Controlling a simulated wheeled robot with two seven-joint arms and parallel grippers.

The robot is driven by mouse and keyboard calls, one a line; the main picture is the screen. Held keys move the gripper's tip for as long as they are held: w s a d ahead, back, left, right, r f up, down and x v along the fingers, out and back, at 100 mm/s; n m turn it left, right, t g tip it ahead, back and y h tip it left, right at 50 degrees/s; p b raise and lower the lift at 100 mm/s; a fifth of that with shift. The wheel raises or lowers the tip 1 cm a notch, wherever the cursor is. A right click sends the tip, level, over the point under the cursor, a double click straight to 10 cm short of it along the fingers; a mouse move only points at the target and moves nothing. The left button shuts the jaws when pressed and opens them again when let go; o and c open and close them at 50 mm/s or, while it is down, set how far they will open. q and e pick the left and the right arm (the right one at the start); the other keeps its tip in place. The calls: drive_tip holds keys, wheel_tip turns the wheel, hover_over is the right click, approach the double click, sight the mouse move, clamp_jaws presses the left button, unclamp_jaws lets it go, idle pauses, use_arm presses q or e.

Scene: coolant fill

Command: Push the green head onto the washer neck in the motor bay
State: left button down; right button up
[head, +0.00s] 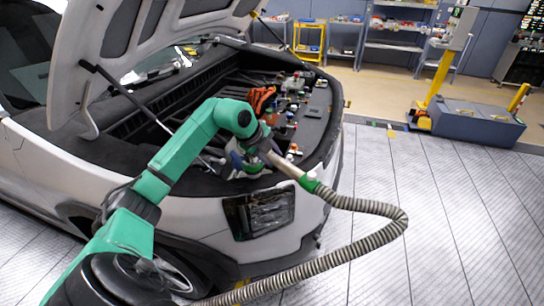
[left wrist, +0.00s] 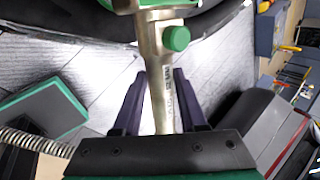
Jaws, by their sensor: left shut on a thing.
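My left gripper (head: 240,160) reaches over the front edge of the motor bay (head: 215,90). In the left wrist view its two dark purple fingers (left wrist: 158,100) are shut on the metal handle (left wrist: 158,85) of a filling tool. A green knob (left wrist: 176,38) sticks out from the side of the handle. A green part, likely the green head (left wrist: 150,4), is cut off at the top of that view. A grey ribbed hose (head: 385,207) trails from the tool. I cannot make out the washer neck. My right gripper is in neither view.
The white car's raised hood (head: 165,35) stands over the bay on a prop. Small caps and fittings (head: 290,90) and an orange part (head: 262,98) crowd the bay's right side. The hose loops over open floor. A grey-blue floor unit (head: 465,120) stands at right.

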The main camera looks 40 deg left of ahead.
use_arm(q)
drive_tip(key=shift+s+f+b, duration=0.1)
drive_tip(key=shift+f+b, duration=1.35)
drive_tip(key=shift+f, duration=0.5)
drive_tip(key=shift+c, duration=1.9)
unclamp_jaws()
drive_tip(key=b+v, duration=0.4)
drive_tip(key=v, duration=1)
drive_tip(key=shift+r, duration=0.3)
